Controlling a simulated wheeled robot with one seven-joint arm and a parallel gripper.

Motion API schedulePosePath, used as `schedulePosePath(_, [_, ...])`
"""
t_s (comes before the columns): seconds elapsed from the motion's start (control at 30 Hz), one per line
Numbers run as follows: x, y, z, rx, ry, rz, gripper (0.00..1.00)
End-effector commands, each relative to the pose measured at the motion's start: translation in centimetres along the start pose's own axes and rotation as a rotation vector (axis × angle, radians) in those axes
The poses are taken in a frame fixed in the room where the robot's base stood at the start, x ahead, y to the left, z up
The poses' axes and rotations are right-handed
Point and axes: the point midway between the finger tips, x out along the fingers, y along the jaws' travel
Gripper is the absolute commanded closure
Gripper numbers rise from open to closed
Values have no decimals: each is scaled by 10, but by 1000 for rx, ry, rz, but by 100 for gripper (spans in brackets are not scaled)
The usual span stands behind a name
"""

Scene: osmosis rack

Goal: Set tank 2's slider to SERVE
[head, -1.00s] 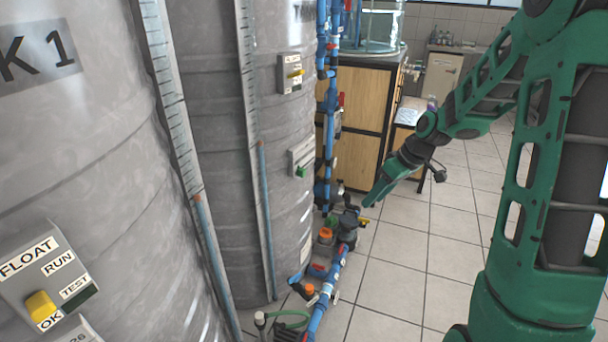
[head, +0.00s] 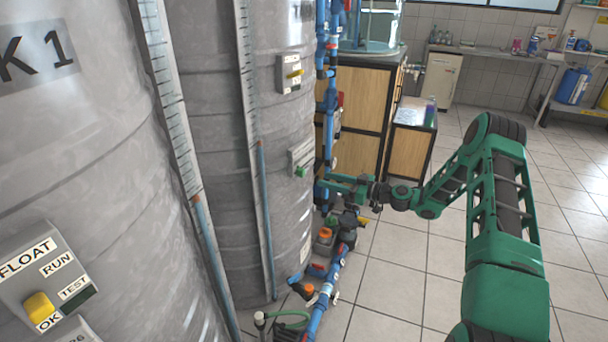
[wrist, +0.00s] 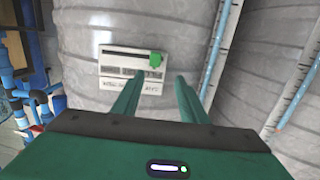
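Tank 2's slider panel (head: 302,154) is a small pale plate on the second grey tank (head: 205,110), with a green knob (head: 301,171) at its lower part in the head view. In the wrist view the panel (wrist: 118,75) appears upside down, and the green knob (wrist: 155,59) sits at the right end of a dark slot. The panel's lettering is too small to read. My gripper (head: 328,185) is in front of the tank, right of and slightly below the knob in the head view. In the wrist view my gripper (wrist: 160,85) has its fingers apart, nothing between them, pointing toward the panel.
Blue pipes (head: 325,130) with valves run close by the tank. A float switch box (head: 42,280) with a yellow knob is on the nearer tank (head: 85,150). Another small box with a yellow lever (head: 292,73) is above the slider. Tiled floor (head: 400,275) is clear at right.

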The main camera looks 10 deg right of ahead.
Motion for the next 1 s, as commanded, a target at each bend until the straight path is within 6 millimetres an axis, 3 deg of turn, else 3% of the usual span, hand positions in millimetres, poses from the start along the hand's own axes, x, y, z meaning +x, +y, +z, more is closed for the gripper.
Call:
schedulePosePath(0.27, [6, 10, 2, -9, 66, 34, 61])
schedulePosePath(0.7, [77, 12, -3, -9, 64, 33, 61])
schedulePosePath(1.0, [105, 13, -4, -8, 63, 35, 61])
